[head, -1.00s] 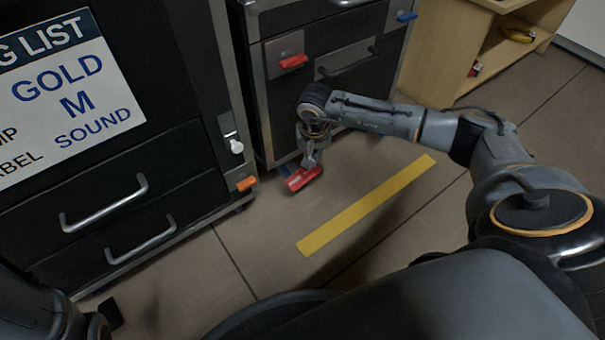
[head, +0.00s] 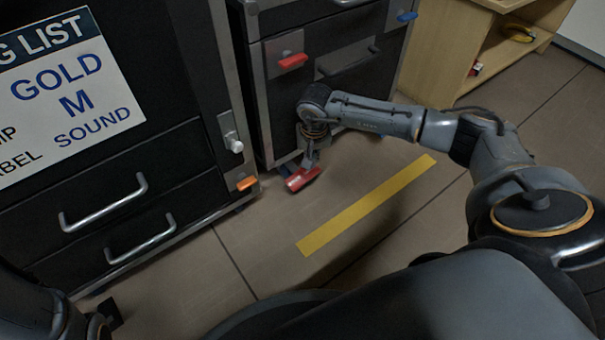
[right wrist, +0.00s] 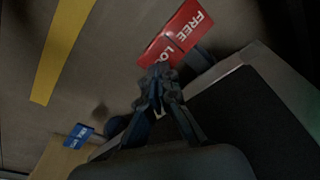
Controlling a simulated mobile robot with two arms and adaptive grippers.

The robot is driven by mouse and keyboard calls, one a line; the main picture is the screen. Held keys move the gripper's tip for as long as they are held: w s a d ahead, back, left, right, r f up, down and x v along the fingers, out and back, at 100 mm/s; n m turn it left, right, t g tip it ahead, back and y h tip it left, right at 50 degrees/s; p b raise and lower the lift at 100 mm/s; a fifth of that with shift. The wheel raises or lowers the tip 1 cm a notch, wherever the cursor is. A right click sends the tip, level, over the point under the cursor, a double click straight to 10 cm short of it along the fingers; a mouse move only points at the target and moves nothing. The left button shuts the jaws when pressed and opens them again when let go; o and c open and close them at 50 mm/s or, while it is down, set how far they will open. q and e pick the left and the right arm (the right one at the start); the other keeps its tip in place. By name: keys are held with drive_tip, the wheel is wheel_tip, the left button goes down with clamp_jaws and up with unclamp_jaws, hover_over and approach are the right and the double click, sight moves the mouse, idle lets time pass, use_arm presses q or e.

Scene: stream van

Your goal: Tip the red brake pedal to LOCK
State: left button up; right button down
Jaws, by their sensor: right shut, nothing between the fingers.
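The red brake pedal (head: 303,180) is low at the foot of the black drawer cabinet, just above the floor. In the right wrist view the pedal (right wrist: 176,33) shows two red faces, one lettered FREE and the other partly reading LO, its end covered by my fingers. My right gripper (head: 311,160) points down at the pedal from above. In the right wrist view its closed fingertips (right wrist: 160,76) are at the LO face, seemingly touching it. The fingers hold nothing.
A red handle (head: 292,62) and a blue one (head: 407,16) are on the cabinet (head: 262,100). The left cabinet has an orange tab (head: 246,184), a white knob (head: 236,146) and drawer handles. Yellow tape (head: 366,205) crosses clear floor. A wooden shelf (head: 450,60) stands behind.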

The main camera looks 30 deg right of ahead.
drive_tip(key=shift+f+b, duration=0.7)
drive_tip(key=shift+f, duration=0.45)
idle(0.4)
drive_tip(key=shift+r, duration=0.1)
wheel_tip(320, 180, up, 7)
drive_tip(key=p, duration=0.6)
idle(0.5)
